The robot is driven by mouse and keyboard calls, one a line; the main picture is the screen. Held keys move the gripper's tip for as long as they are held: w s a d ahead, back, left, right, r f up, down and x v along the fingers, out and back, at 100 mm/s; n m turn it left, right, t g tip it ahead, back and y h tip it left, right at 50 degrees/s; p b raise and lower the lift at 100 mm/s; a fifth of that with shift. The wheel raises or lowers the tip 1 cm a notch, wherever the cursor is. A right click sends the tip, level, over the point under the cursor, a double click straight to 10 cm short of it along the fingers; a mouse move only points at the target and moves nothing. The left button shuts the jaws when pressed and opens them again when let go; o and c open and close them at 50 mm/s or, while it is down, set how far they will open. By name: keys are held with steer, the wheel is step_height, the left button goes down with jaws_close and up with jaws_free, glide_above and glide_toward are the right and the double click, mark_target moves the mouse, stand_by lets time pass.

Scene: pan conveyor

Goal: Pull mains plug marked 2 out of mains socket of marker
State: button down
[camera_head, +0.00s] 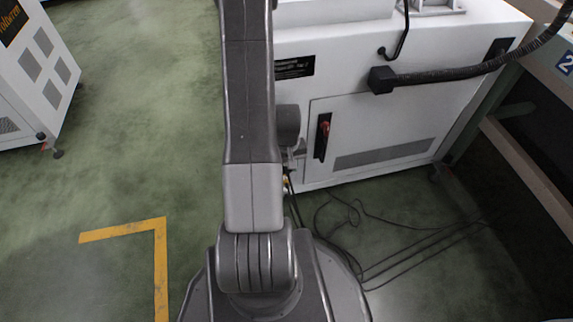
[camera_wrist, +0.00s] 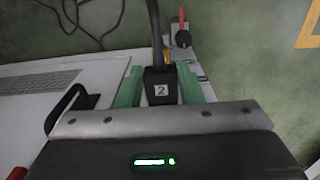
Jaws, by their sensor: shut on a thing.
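The mains plug marked 2 (camera_wrist: 160,86) is black with a white label. It sits between the two green fingers of my gripper (camera_wrist: 160,92) in the wrist view, and the gripper is shut on it. Its dark cable runs up and away from it in that view. The socket is hidden, so I cannot tell whether the plug is still seated. In the head view my arm covers the plug, and the gripper shows only in part beside the white machine cabinet (camera_head: 385,125).
A red-handled part (camera_wrist: 182,36) is close beyond the plug, and a dark handle (camera_wrist: 66,108) is to its left. Loose black cables (camera_head: 400,250) lie on the green floor. A white machine (camera_head: 40,75) stands at far left. The left floor is clear.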

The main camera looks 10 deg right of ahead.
steer(key=shift+s+d+b, duration=0.1)
steer(key=shift+s+b, duration=0.3)
steer(key=shift+s, duration=1.05)
step_height(320, 180, up, 8)
steer(key=p, duration=0.5)
steer(key=shift+f, duration=0.2)
